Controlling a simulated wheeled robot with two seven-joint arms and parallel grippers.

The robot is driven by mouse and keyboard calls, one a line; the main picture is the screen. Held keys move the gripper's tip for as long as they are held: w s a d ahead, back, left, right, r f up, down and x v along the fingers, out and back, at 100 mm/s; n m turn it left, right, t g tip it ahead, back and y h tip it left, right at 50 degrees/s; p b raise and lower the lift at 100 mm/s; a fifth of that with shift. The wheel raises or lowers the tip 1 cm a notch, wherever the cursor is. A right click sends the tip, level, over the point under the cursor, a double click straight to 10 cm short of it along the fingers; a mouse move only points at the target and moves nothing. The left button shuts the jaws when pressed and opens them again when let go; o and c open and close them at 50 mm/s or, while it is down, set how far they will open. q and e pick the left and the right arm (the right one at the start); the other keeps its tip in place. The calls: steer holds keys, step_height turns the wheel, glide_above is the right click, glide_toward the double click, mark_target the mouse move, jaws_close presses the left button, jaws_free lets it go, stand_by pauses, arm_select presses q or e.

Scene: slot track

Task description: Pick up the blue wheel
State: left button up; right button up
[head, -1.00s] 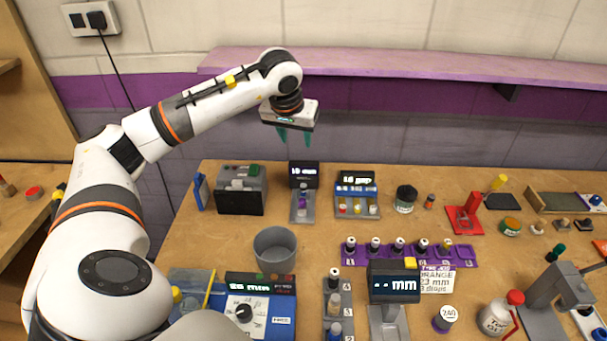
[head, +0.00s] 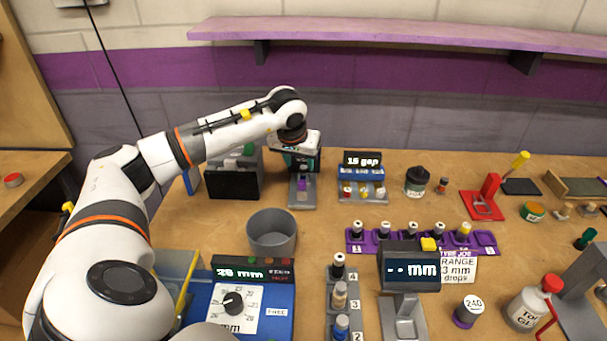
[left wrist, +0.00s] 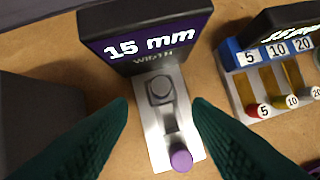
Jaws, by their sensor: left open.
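A blue piece (head: 342,324), which appears to be the blue wheel, stands in the grey rack at the bottom centre of the head view, beside the label 2. It is not in the left wrist view. My left gripper (head: 302,164) is far from it, near the back of the table, over the width gauge (head: 302,194). In the left wrist view, my left gripper (left wrist: 160,108) is open, its two dark green fingers on either side of the gauge (left wrist: 153,130). Nothing is between the fingertips that I can see as held. My right gripper is out of view.
The gauge display (left wrist: 152,45) reads 15 mm, and a purple knob (left wrist: 181,160) is at its near end. A grey bin (head: 272,236), a purple rack (head: 485,244) and a mm display (head: 409,270) stand between gripper and front edge.

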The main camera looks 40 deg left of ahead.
mark_target(302, 169)
arm_select(q)
steer(key=x, duration=0.3)
steer(key=p+x, duration=0.1)
steer(key=x, duration=0.1)
steer(key=shift+w+a+f, duration=0.15)
steer(key=shift+w+f, duration=0.1)
steer(key=shift+w, duration=0.15)
jaws_close()
steer(key=shift+r, duration=0.1)
